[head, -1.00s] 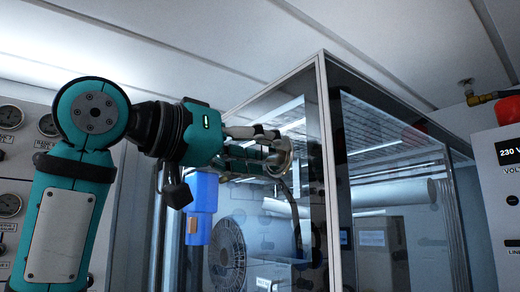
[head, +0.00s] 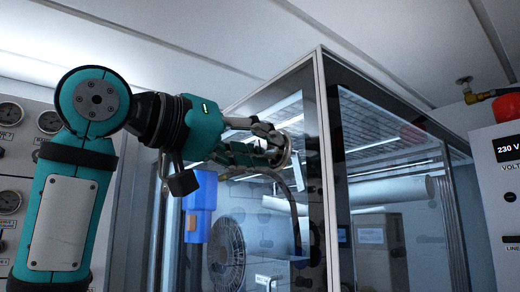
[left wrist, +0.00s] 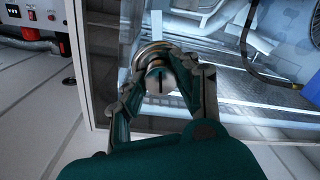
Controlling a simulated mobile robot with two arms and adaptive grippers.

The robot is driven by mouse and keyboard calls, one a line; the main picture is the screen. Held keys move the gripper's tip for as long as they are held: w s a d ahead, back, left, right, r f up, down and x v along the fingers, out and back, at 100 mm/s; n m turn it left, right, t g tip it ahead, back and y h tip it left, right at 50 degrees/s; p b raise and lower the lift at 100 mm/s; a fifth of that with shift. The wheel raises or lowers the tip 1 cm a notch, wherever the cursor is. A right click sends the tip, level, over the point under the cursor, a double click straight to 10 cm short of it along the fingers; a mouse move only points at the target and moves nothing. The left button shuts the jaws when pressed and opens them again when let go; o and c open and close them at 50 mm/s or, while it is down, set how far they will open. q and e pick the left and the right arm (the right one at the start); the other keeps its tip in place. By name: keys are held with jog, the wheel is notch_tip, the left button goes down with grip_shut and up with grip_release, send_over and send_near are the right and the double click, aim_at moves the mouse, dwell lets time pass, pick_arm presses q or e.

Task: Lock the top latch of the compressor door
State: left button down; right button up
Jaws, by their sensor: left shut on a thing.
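The compressor door (head: 262,215) is a tall glass panel in a light metal frame, and it looks closed. The top latch (head: 286,152) is a round metal knob high on the door, near the frame's corner post. My left gripper (head: 277,148) reaches it from the left and is shut on it. In the left wrist view the latch (left wrist: 158,76) shows a round face with a dark slot, inside a metal ring. The fingers of the left gripper (left wrist: 160,92) sit on both sides of it. My right gripper is not in view.
A panel with gauges (head: 12,112) stands at the left. A box with a 230 V display (head: 507,150) and a red part stands at the right. Behind the glass are a fan grille (head: 226,252) and a blue unit (head: 200,205). The ceiling is close above the cabinet.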

pick_arm(q)
jog(key=n+b, duration=0.1)
jog(key=n, duration=0.3)
jog(key=shift+f+b, duration=0.1)
jog(key=shift+b, duration=0.25)
jog(key=n+b, duration=0.1)
jog(key=n, duration=0.3)
jog(key=shift+g, duration=0.3)
jog(key=n+b, duration=0.2)
jog(key=n, duration=0.2)
jog(key=shift+f, duration=0.1)
jog(key=shift+w+n+b, duration=0.1)
jog(key=shift+n+b, duration=0.45)
jog(key=shift+n, duration=0.85)
jog(key=c, duration=1)
grip_release()
jog(key=shift+a, duration=0.1)
